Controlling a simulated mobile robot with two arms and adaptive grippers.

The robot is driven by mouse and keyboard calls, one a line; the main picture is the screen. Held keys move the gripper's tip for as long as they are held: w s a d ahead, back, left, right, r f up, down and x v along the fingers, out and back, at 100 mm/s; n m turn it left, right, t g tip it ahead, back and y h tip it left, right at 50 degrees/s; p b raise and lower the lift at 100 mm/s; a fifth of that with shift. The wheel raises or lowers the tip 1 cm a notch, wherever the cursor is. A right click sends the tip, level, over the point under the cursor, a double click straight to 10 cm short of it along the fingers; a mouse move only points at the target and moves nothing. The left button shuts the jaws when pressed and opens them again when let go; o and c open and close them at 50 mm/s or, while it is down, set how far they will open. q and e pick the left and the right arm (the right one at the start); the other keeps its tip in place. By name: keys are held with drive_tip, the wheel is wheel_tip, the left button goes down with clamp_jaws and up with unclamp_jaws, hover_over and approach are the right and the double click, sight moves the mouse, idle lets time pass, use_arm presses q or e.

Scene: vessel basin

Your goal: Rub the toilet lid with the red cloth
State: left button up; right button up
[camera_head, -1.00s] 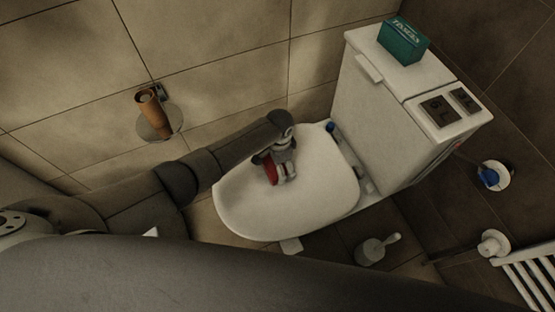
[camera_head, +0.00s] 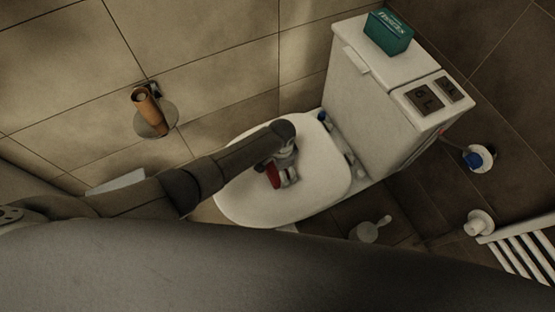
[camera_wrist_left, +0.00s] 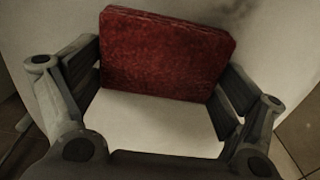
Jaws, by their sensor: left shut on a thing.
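The white toilet lid (camera_head: 318,175) is down over the bowl. My left gripper (camera_head: 282,178) is over the middle of the lid, pointing down at it. It is shut on the red cloth (camera_head: 273,174), a small part of which shows beside the fingers. In the left wrist view the red cloth (camera_wrist_left: 165,55) is a flat, thick block between the two fingers of my left gripper (camera_wrist_left: 160,85), with the white lid (camera_wrist_left: 160,125) behind it. A dark smudge (camera_wrist_left: 225,8) shows at the top of that view. I cannot tell whether the cloth touches the lid. My right gripper is not in view.
The white cistern (camera_head: 375,95) stands behind the lid, with a green box (camera_head: 389,32) on top. A toilet roll holder (camera_head: 152,110) is on the tiled wall at left. A white brush-like item (camera_head: 370,230) is on the floor, and a white radiator (camera_head: 520,255) is at right.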

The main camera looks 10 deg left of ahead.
use_arm(q)
drive_tip(key=shift+s+d+p, duration=0.35)
drive_tip(key=shift+s+p, duration=0.1)
drive_tip(key=shift+s, duration=0.25)
drive_tip(key=shift+s+d+p, duration=0.3)
drive_tip(key=shift+s+p, duration=0.1)
drive_tip(key=shift+s, duration=0.3)
drive_tip(key=shift+c, duration=0.4)
drive_tip(key=shift+s+d+f, duration=0.15)
drive_tip(key=shift+s+d, duration=0.15)
drive_tip(key=shift+s, duration=0.15)
drive_tip(key=r+p, duration=0.1)
drive_tip(key=p, duration=0.1)
drive_tip(key=r+p, duration=0.1)
drive_tip(key=r, duration=0.1)
drive_tip(key=r+p, duration=0.2)
drive_tip(key=shift+w+r+p, duration=0.1)
drive_tip(key=shift+w+p, duration=0.15)
drive_tip(key=shift+p, duration=0.05)
drive_tip(key=shift+r+p, duration=0.6)
